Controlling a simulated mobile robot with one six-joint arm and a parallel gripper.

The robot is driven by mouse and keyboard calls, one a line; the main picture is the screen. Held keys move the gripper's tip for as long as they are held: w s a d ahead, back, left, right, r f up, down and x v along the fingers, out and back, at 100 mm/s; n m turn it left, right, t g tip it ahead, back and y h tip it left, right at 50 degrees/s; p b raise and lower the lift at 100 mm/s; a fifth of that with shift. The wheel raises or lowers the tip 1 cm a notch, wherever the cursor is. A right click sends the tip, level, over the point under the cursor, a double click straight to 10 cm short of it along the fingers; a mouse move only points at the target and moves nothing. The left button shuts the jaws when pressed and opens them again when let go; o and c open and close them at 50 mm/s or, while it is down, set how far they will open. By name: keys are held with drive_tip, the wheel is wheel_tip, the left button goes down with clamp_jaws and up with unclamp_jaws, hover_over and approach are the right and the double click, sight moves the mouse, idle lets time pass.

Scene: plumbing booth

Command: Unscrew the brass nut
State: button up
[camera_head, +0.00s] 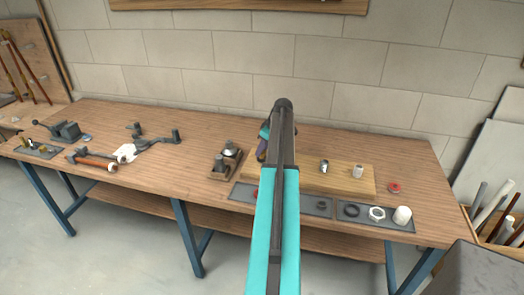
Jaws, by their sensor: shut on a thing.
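My arm (281,220) rises through the middle of the view and hides what lies behind it. A small teal and dark part of my arm (264,140) shows just left of its upper end, over the wooden board. My gripper's fingers are hidden behind the arm. I cannot make out the brass nut. The wooden board (350,186) lies on the bench with a metal fitting (324,166) and a pale short cylinder (358,171) on its right part.
The workbench (180,150) runs along a block wall. A grey tray (376,222) at its front right holds a black ring (351,210), a white nut (377,213) and a white cap (402,215). A red round part (394,187) lies behind. A vise (65,131) stands at left.

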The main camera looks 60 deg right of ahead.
drive_tip(key=shift+n+y, duration=0.4)
drive_tip(key=shift+n, duration=0.8)
drive_tip(key=n, duration=0.1)
drive_tip(key=n+y+b, duration=0.1)
drive_tip(key=n, duration=0.1)
drive_tip(key=shift+w+d, duration=0.15)
drive_tip(key=shift+d, duration=0.05)
drive_tip(key=shift+a+r+n+g+y, duration=0.1)
drive_tip(key=shift+n+g+y, duration=0.25)
drive_tip(key=shift+n, duration=0.45)
drive_tip(key=shift+b, duration=0.3)
drive_tip(key=shift+n+g+y, duration=0.25)
drive_tip(key=shift+n+y, duration=0.2)
drive_tip(key=shift+n, duration=0.65)
drive_tip(key=shift+n+g+b, duration=0.5)
drive_tip(key=shift+n, duration=0.8)
